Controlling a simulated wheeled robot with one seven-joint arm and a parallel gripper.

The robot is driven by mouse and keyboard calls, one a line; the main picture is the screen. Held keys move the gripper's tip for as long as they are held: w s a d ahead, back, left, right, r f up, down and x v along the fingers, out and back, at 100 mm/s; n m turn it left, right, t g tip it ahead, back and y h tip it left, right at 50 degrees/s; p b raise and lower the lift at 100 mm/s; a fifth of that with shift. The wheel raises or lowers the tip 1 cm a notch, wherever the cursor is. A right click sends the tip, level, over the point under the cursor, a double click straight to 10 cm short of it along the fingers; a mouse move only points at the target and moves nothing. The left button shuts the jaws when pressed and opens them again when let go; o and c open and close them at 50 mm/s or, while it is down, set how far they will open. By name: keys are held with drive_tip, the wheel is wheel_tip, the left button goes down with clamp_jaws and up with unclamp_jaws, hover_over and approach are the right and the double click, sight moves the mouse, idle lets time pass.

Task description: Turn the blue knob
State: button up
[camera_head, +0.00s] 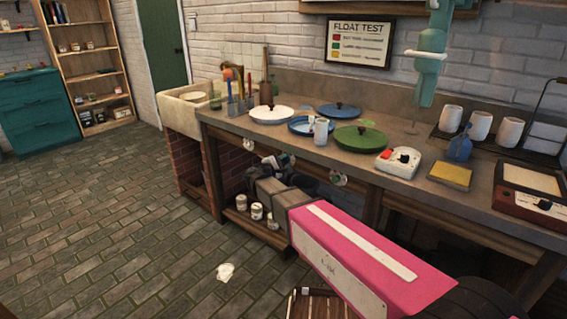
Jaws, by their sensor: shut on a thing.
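Small knobs sit along the front edge of the workbench. One pale knob (248,143) is at the left and another pale, greenish knob (338,179) is at the right. My gripper (281,160) is at the bench front between them, reached by my pink arm from the lower right. It is shut on the middle knob, taken as the blue knob; the fingers mostly hide it and its colour is hard to make out. Above it on the bench is a blue plate (299,126), with a white plate (270,115) to its left and a green plate (361,139) to its right.
Another blue plate (340,110) lies farther back. A white cup (321,131) stands by the front blue plate. A red-and-white device (397,160) and a yellow sponge (450,175) lie to the right. Cans (257,211) stand on the lower shelf. The floor at left is mostly clear.

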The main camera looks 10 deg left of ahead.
idle(0.3)
drive_tip(key=o, duration=0.9)
drive_tip(key=v, duration=1.1)
